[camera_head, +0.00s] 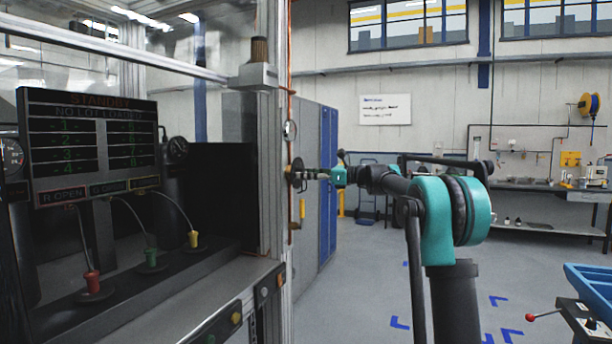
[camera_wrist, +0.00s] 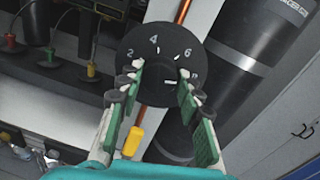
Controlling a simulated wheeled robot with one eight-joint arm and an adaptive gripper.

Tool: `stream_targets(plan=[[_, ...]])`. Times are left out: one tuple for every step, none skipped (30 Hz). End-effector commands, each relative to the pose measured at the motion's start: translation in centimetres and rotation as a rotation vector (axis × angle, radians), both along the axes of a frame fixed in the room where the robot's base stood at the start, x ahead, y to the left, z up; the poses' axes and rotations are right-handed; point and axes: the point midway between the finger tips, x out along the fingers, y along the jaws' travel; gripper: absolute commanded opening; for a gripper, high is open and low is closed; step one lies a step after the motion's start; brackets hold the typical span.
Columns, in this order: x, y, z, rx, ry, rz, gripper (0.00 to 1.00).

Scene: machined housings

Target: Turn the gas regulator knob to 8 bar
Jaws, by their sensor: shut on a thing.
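The regulator knob (camera_wrist: 158,62) is a round black dial in the upper middle of the wrist view, with white 2, 4 and 6 on its face. A further white mark at its right edge is partly hidden by a finger. A short white line lies low on the face, right of centre, pointing roughly right. My gripper (camera_wrist: 161,72) has its green-padded fingers on either side of the knob and is shut on it. In the head view my gripper (camera_head: 318,175) reaches left to the knob (camera_head: 291,174) at the cabinet's right-hand post, where it shows small.
An orange pipe (camera_head: 290,110) runs along the cabinet post, with a small gauge (camera_head: 290,129) above the knob. Dark cylinders (camera_wrist: 242,55) stand close behind in the wrist view. A display panel (camera_head: 95,148) reads STANDBY. Open floor (camera_head: 350,275) lies below my arm.

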Motion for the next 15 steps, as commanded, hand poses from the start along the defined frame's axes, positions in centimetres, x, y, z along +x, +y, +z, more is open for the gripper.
stream_targets(plan=[[-0.04, -0.06, -0.21, -0.002, 0.010, 0.001, 0.06], [-0.05, -0.05, -0.22, 0.001, 0.015, 0.001, 0.06], [-0.05, -0.05, -0.22, 0.003, 0.021, 0.001, 0.06], [-0.05, -0.05, -0.23, 0.003, 0.024, 0.001, 0.06], [-0.05, -0.05, -0.23, 0.004, 0.027, 0.001, 0.06], [-0.05, -0.05, -0.23, 0.006, 0.030, 0.001, 0.06], [-0.05, -0.05, -0.23, 0.006, 0.030, 0.001, 0.06], [-0.05, -0.05, -0.23, 0.007, 0.031, 0.001, 0.06], [-0.05, -0.05, -0.23, 0.007, 0.032, 0.001, 0.06], [-0.05, -0.05, -0.23, 0.007, 0.032, 0.001, 0.06], [-0.06, -0.05, -0.24, 0.007, 0.032, 0.002, 0.06], [-0.06, -0.05, -0.24, 0.007, 0.032, 0.002, 0.06], [-0.06, -0.05, -0.24, 0.007, 0.032, 0.002, 0.06], [-0.06, -0.04, -0.24, 0.007, 0.032, 0.002, 0.06], [-0.06, -0.04, -0.24, 0.006, 0.033, 0.002, 0.06]])
